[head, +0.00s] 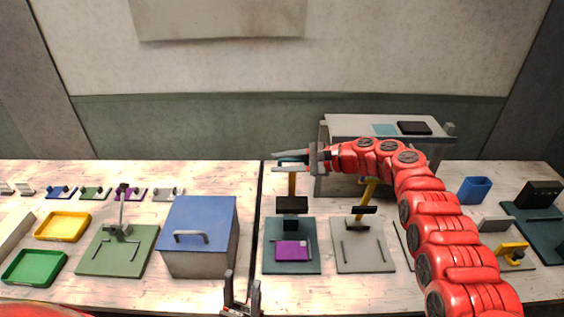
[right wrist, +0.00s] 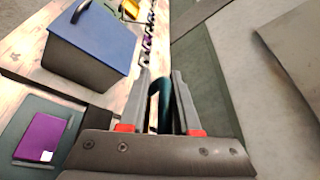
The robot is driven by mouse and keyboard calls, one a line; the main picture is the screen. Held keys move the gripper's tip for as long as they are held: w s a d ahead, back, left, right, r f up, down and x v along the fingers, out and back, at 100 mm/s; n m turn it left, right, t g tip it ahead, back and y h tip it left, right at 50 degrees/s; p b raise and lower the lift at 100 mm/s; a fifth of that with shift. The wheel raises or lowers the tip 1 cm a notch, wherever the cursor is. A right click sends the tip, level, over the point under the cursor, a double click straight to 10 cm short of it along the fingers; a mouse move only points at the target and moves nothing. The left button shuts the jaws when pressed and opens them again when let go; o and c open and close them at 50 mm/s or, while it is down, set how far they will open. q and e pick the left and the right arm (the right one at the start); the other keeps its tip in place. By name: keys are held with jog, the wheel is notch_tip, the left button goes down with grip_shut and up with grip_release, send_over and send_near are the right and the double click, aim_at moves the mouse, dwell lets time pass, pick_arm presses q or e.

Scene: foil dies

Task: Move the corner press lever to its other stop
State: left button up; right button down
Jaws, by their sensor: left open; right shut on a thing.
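My right gripper (head: 292,157) is shut on a dark teal grip (right wrist: 159,92), seen between its fingers in the right wrist view. In the head view this grip tops an upright yellow lever (head: 292,184) on a press with a teal base (head: 272,267). A purple plate (head: 292,250) lies on that base; it also shows in the right wrist view (right wrist: 40,137). My fingers hide part of the grip. No label shows which press is the corner press. My left gripper (head: 241,285) is open and empty at the front edge, right of the blue-lidded box.
A grey-based press (head: 378,258) with a tilted yellow lever (head: 367,190) stands close to the right, partly behind my right arm. The blue-lidded box (head: 200,220) and a green-based press (head: 98,262) stand left. A raised grey stand (head: 350,126) is behind.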

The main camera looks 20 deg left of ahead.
jog(key=shift+w+d, duration=0.2)
jog(key=shift+w, duration=0.05)
jog(key=c, duration=0.9)
grip_release()
jog(key=shift+o, duration=0.3)
jog(key=shift+w+a+f, duration=0.1)
jog(key=shift+w+f, duration=0.05)
jog(key=shift+w, duration=0.1)
jog(key=shift+s, duration=0.1)
jog(key=shift+d, duration=0.55)
jog(key=b+v, duration=0.5)
jog(key=v, duration=1.1)
jog(key=shift+r, duration=0.2)
